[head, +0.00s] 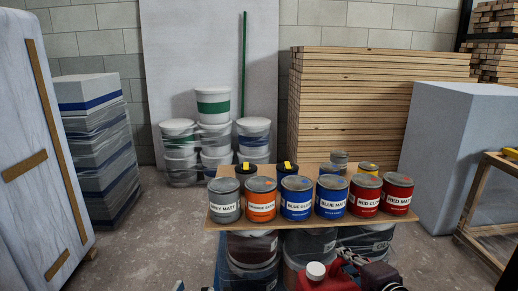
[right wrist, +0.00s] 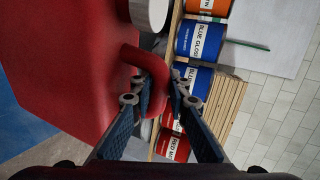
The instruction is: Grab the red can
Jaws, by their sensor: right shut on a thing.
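The red can (head: 328,284) is a jerry can with a white cap (head: 316,271), at the bottom edge of the head view, partly cut off. In the right wrist view the red can (right wrist: 60,85) fills the left side, and its curved red handle (right wrist: 131,56) runs between my fingers. My right gripper (right wrist: 165,88) is shut on this handle. In the head view my right gripper (head: 350,257) is at the can's top, just right of the cap, partly hidden by my arm. My left gripper is not in view.
A cardboard sheet (head: 221,217) just beyond bears several paint cans, including a red gloss tin (head: 365,195) and a red matt tin (head: 397,194). Film-wrapped tins stand below it. Stacked battens (head: 350,105) and white buckets (head: 213,105) stand behind. Floor at left is clear.

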